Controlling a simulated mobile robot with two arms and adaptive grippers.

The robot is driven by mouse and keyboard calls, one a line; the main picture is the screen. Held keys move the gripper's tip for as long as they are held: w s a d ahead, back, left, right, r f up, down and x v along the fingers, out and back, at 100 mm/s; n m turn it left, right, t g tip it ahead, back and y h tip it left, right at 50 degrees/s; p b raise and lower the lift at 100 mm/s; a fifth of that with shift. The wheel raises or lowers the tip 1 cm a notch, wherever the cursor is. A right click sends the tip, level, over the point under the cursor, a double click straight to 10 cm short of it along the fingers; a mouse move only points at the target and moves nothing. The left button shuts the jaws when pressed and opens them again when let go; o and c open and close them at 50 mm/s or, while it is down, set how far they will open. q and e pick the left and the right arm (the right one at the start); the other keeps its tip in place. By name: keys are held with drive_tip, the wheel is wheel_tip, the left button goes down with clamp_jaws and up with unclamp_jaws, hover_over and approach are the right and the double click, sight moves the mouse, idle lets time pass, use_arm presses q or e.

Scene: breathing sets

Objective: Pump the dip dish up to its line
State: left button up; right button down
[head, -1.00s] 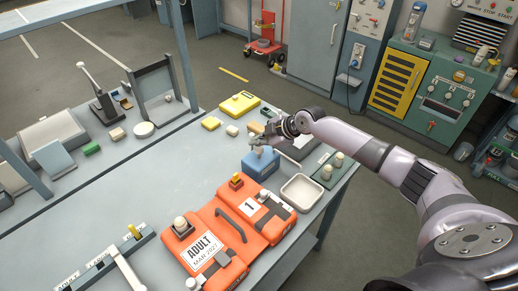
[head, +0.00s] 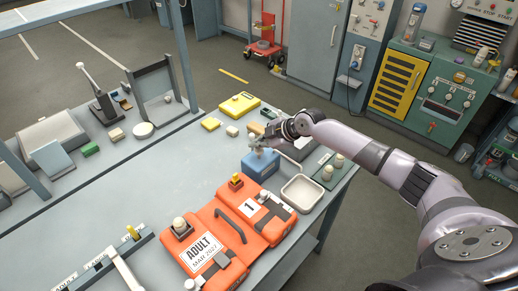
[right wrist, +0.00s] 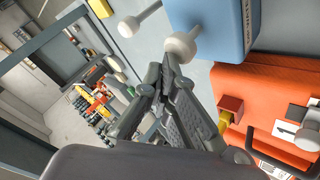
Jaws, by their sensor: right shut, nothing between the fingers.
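A blue box (head: 260,168) with a pale knob on top stands behind the orange case, and I take it for the pump. In the right wrist view the box (right wrist: 215,25) is at the top, with a white round knob (right wrist: 180,46) on a short stem. My right gripper (head: 259,143) is shut and empty at the top of the box. In the wrist view its fingertips (right wrist: 170,60) are right at the knob; I cannot tell whether they touch. A white shallow dish (head: 301,190) sits right of the box; its line and fill level are too small to read. My left gripper is not in view.
The orange case (head: 228,232) marked ADULT lies in front of the box. A green plate with pale knobs (head: 329,171) is right of the dish. A yellow box (head: 239,103) and small blocks lie behind. The table's middle left is clear.

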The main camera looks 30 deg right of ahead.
sight(259, 150)
drive_tip(key=shift+s+f+b, duration=0.1)
drive_tip(key=shift+f+b, duration=0.6)
drive_tip(key=shift+f, duration=0.2)
idle(0.4)
idle(0.4)
drive_tip(key=shift+r+p, duration=0.95)
drive_tip(key=shift+r, duration=0.75)
drive_tip(key=shift+r+p, duration=1.7)
drive_tip(key=shift+r, duration=0.7)
drive_tip(key=shift+f, duration=0.1)
drive_tip(key=shift+d, duration=0.1)
